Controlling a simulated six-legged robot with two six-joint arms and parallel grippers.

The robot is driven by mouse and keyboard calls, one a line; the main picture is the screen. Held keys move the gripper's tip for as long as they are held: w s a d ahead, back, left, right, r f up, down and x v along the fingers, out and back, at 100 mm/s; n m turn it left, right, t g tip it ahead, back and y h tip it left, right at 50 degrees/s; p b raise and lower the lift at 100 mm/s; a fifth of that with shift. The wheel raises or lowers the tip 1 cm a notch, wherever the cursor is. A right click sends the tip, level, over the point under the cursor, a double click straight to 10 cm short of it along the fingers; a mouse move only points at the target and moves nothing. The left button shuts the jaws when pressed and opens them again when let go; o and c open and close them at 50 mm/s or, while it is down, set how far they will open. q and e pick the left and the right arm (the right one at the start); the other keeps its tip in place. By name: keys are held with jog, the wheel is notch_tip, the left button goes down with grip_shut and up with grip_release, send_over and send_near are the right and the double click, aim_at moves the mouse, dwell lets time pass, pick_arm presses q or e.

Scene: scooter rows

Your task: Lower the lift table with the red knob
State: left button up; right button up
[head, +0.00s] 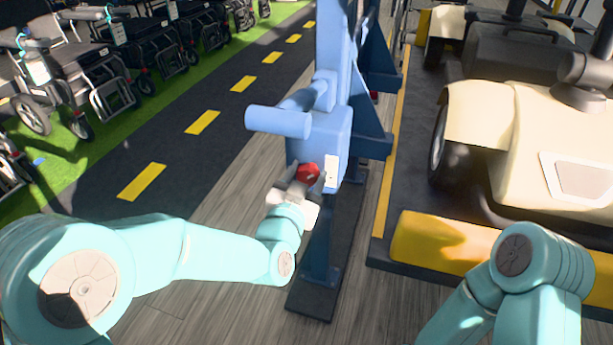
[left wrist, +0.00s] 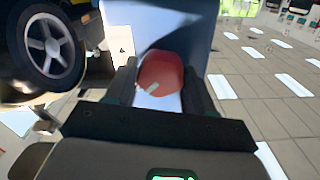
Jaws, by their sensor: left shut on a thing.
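The red knob (head: 307,174) sits on the lower front of a blue box-like housing (head: 318,140) on a blue upright post. My left gripper (head: 297,186) reaches up to it from below left and is shut on the knob. In the left wrist view the red knob (left wrist: 161,73) lies between the two dark fingers (left wrist: 165,92), with the blue housing behind it. A small pale mark shows on the knob's face. My right arm (head: 525,270) shows at the lower right, but its gripper is out of the picture. The lift table's top cannot be made out.
A cream vehicle (head: 530,140) stands on a dark platform with a yellow front bumper (head: 450,242) at the right. A dark lane with yellow dashes (head: 141,182) and bare wooden floor lie between.

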pick_arm(q)
jog(key=m+b, duration=0.1)
jog(key=m, duration=0.2)
jog(key=shift+f, duration=0.1)
jog(key=m+b, duration=0.1)
jog(key=m, duration=0.3)
jog(key=shift+d, duration=0.1)
jog(key=m, duration=0.5)
jog(key=shift+s+f+m, duration=0.1)
jog(key=shift+m, duration=1.9)
jog(key=o, duration=1)
jog(key=shift+d, duration=0.1)
